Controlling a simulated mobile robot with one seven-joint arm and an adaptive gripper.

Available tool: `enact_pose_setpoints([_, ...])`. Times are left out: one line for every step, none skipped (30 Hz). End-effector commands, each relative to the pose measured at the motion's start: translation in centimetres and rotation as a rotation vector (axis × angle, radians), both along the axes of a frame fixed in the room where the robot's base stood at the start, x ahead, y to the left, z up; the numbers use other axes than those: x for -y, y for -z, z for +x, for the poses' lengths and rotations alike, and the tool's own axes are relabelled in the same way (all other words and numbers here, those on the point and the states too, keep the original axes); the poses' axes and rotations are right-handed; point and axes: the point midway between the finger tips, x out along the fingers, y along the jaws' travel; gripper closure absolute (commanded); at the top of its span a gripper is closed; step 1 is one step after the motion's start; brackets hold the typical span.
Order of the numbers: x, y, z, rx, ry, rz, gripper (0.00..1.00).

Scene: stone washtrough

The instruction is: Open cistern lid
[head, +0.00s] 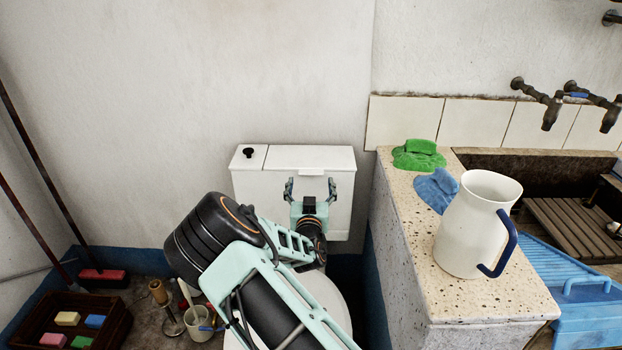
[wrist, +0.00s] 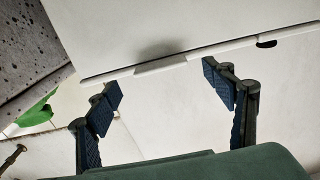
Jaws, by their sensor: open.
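The white cistern (head: 246,190) stands against the wall behind the toilet. Its flat lid (head: 310,156) lies level on top, with a black knob (head: 249,152) on the narrow section at the left. In the wrist view the lid (wrist: 205,51) shows as a thin pale edge with a small raised lip, and the cistern front (wrist: 180,20) fills the top. My gripper (head: 310,188) is open and empty in front of the cistern's upper front, its fingers spread left and right just below the lid edge. In the wrist view my gripper (wrist: 165,88) straddles the lip. Contact cannot be told.
A speckled stone counter (head: 400,250) stands close at the right, bearing a white jug (head: 470,230), a green cloth (head: 418,155) and a blue cloth (head: 437,187). A brown crate (head: 115,325) and brushes are on the floor at left. The wall above the cistern is clear.

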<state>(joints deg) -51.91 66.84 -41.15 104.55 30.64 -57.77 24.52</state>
Motion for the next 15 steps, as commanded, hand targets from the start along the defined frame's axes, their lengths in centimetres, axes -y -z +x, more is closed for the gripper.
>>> enact_pose_setpoints([0.0,0.1,0.9,0.001,0.0,0.0,0.25])
enact_pose_setpoints([0.0,0.1,1.3,0.001,-0.001,0.0,0.25])
enact_pose_setpoints([0.0,0.1,1.9,0.001,-0.001,0.0,0.25])
enact_pose_setpoints([0.0,0.1,2.2,0.0,0.0,0.0,0.25])
enact_pose_setpoints([0.0,0.1,2.6,0.0,0.001,0.0,0.25])
enact_pose_setpoints([0.0,0.1,3.0,0.001,0.001,0.0,0.25])
enact_pose_setpoints([0.1,0.1,3.2,0.0,0.001,0.0,0.25])
enact_pose_setpoints([0.1,0.1,3.4,-0.001,0.001,0.001,0.25])
enact_pose_setpoints([0.0,0.0,3.7,0.0,0.001,0.001,0.25])
enact_pose_setpoints([0.0,0.0,3.8,0.0,0.0,0.001,0.25])
enact_pose_setpoints([0.0,0.0,3.9,0.0,0.0,0.001,0.25])
enact_pose_setpoints([0.0,0.0,4.0,-0.001,0.001,0.001,0.25])
enact_pose_setpoints([0.0,0.0,4.1,-0.001,0.001,0.001,0.25])
enact_pose_setpoints([0.0,0.0,4.1,-0.002,0.001,0.001,0.25])
enact_pose_setpoints([0.0,0.0,4.1,-0.002,0.001,0.001,0.25])
